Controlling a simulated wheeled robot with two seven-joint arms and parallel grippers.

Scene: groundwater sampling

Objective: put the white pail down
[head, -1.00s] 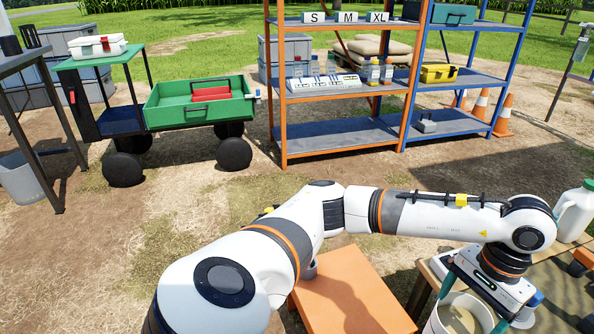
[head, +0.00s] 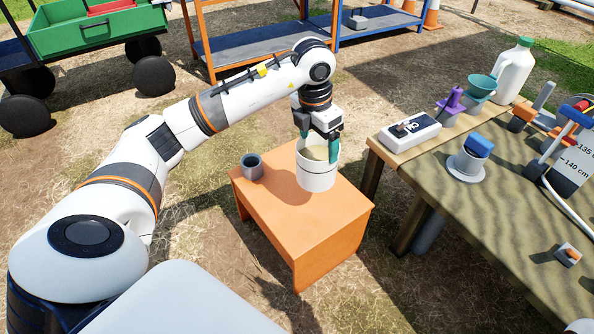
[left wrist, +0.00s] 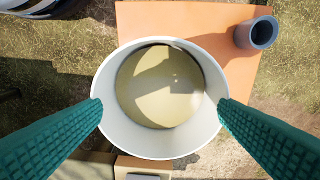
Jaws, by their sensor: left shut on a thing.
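The white pail (head: 316,176) is upright over the top of the orange stool (head: 262,205). My left gripper (head: 319,146) holds it from above, with teal fingers on opposite sides of its rim. In the left wrist view the pail (left wrist: 160,150) shows from above, with cloudy tan liquid inside, between the two fingertips (left wrist: 160,104). The pail's shadow falls on the stool top to its left. I cannot tell whether its base touches the stool. My right gripper is out of view.
A small grey cup (head: 251,168) stands on the stool's left corner. The wooden table (head: 500,222) at the right carries a white jug (head: 513,72), a white device (head: 410,131) and other gear. The stool's front part is clear. Shelves (head: 252,47) stand behind.

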